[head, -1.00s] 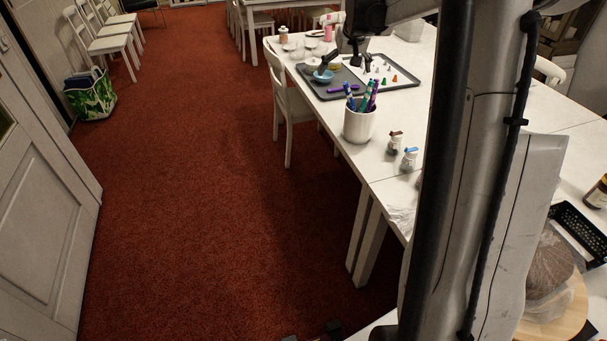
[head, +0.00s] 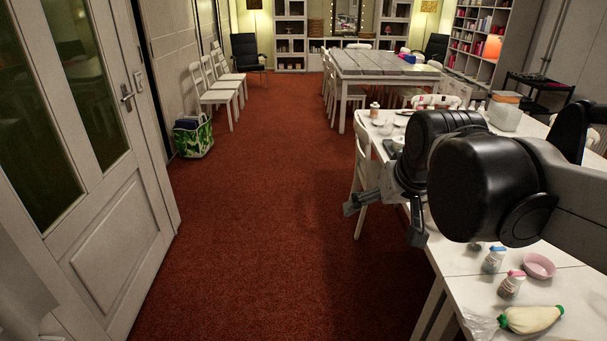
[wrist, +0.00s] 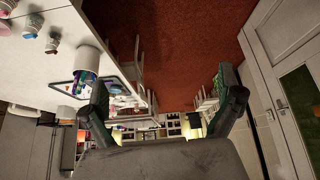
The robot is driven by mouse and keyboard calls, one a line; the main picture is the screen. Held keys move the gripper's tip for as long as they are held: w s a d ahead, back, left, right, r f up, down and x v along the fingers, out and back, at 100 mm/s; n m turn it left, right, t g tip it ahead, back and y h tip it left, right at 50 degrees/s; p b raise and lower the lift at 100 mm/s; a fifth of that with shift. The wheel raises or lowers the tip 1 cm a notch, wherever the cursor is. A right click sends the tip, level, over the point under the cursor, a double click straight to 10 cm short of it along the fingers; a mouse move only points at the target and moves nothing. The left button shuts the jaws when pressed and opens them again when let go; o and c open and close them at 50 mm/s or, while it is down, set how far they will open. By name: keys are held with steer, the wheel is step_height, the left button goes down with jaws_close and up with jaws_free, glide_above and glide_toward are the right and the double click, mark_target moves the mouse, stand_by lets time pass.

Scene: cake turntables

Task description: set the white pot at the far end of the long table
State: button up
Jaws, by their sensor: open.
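The white pot (wrist: 88,58) shows in the wrist view as a white cylinder holding coloured pens, on the long table at left. That view looks upside down. In the head view the pot is hidden behind my arm. The long white table (head: 455,262) runs away along the right of the head view; its far end holds small cups and jars. My gripper (head: 385,215) is open and empty, fingers spread, over the red carpet beside the table's left edge. In the wrist view my gripper (wrist: 165,105) has the pot beyond and left of its left finger, apart from it.
A white chair (head: 362,150) stands at the table's left side. Small bottles (head: 510,284), a pink bowl (head: 538,266) and a piping bag (head: 530,319) lie on the near tabletop. A grey tray (wrist: 62,89) lies near the pot. Open carpet (head: 260,230) fills the middle; a door stands left.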

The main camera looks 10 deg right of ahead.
steer(key=s+a+f+n, duration=0.1)
steer(key=s+a+f, duration=0.4)
steer(key=s, duration=0.4)
steer(key=shift+s+f+t+y, duration=0.15)
steer(key=shift+s+t+y, duration=0.1)
steer(key=shift+t+y, duration=0.05)
steer(key=shift+f, duration=0.15)
stand_by(0.6)
